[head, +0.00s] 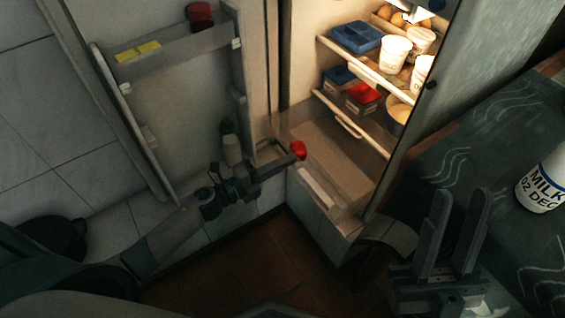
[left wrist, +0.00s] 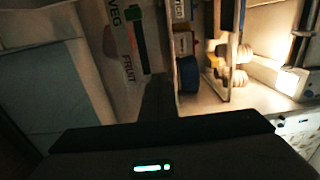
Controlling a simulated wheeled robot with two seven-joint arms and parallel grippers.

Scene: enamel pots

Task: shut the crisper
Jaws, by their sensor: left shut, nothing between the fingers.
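The crisper (head: 341,166) is the pale drawer at the bottom of the lit fridge. In the head view its brown inside shows and its front stands out towards the room, so it looks at least partly open. In the left wrist view a pale panel (left wrist: 122,42) reads VEG and FRUIT beside a dark and green slider. My left gripper (head: 286,158) is shut and empty at the crisper's left front corner; whether it touches is unclear. A small red thing (head: 298,149) shows at its tips, partly hidden. My right gripper (head: 460,200) is open and empty near the counter.
The fridge door (head: 185,115) stands open at the left, with a bottle (head: 231,148) in its lower rack. Shelves above the crisper hold white tubs (head: 394,54) and a blue box (head: 356,37). A milk container (head: 543,184) stands on the dark green counter (head: 480,130).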

